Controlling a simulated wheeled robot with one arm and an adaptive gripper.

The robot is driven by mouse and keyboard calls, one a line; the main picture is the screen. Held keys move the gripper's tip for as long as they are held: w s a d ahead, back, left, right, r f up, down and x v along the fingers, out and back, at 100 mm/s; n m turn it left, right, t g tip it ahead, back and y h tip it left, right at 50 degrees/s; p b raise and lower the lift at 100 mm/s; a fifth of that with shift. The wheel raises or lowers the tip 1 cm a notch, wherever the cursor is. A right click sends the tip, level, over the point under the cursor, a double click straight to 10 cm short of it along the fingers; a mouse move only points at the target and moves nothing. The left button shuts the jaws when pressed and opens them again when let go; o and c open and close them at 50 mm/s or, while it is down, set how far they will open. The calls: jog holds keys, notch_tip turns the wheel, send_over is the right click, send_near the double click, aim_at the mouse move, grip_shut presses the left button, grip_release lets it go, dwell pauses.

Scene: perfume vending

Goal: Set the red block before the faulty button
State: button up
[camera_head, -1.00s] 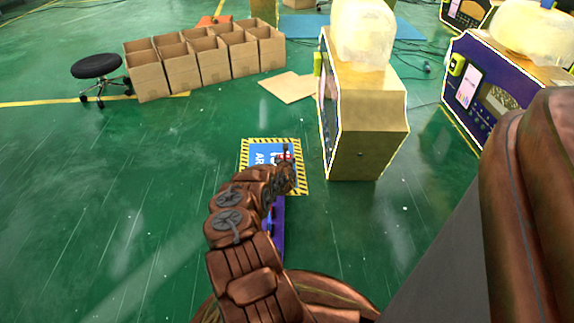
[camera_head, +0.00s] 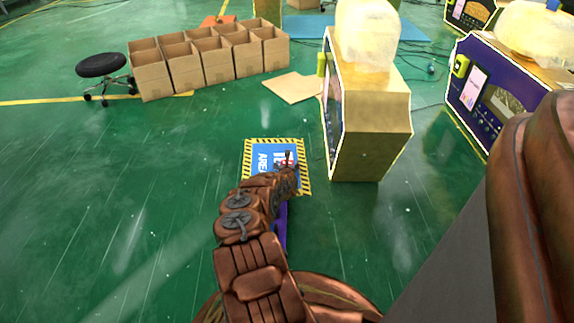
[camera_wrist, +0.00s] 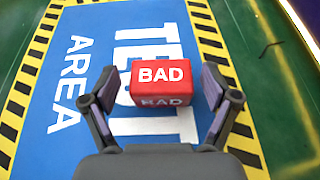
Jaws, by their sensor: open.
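A red block with white "BAD" lettering (camera_wrist: 163,86) sits on the blue test-area mat (camera_wrist: 60,80) in the wrist view. My gripper (camera_wrist: 160,90) is open, with one finger on each side of the block; small gaps remain, and I cannot tell whether the block is touched. In the head view my gripper (camera_head: 289,164) is over the same mat (camera_head: 257,150), and the block is mostly hidden by it. No button can be clearly identified as faulty. The purple machine at the right (camera_head: 468,95) has a screen and small front controls.
A yellowish box-shaped machine (camera_head: 370,140) stands just right of the mat. Open cardboard boxes (camera_head: 150,80) line the back left, near a black stool (camera_head: 101,66). A flat cardboard sheet (camera_head: 292,87) lies behind the mat. Green floor to the left is clear.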

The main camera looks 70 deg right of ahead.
jog(key=shift+s+a+r+p, duration=0.15)
jog(key=shift+a+r+p, duration=0.35)
jog(key=shift+a, duration=0.1)
jog(key=p+v, duration=0.1)
jog(key=v, duration=0.2)
jog(key=shift+s+a+p, duration=0.2)
jog(key=shift+a+p, duration=0.15)
jog(key=shift+s+a+r, duration=0.2)
jog(key=shift+a+r, duration=0.1)
jog(key=shift+a, duration=0.25)
jog(key=shift+s+a+p, duration=0.15)
jog(key=shift+a+p, duration=0.2)
jog(key=shift+a, duration=0.05)
